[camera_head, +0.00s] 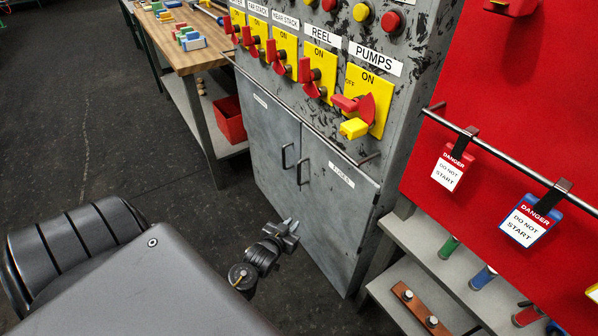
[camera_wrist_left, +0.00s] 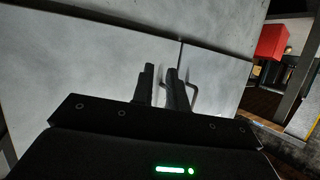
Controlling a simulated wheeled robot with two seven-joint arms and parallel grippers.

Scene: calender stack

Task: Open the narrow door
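The grey cabinet has two doors below the switch panel: a left door (camera_head: 262,125) and a right door (camera_head: 335,205), each with a small white label. I cannot tell for sure which is the narrow one. Both look closed. Dark bar handles, the left door's handle (camera_head: 285,156) and the right door's handle (camera_head: 301,172), flank the seam. My left gripper (camera_head: 288,228) is in front of the doors, below the handles in the picture. My right gripper is not in view.
A thin rail (camera_head: 322,137) runs across the cabinet above the doors. A wooden-topped bench (camera_head: 190,55) with a red bin (camera_head: 230,119) stands to the left. Grey shelves (camera_head: 425,245) and a red tag board (camera_head: 520,110) are at right. The dark floor before the left door is clear.

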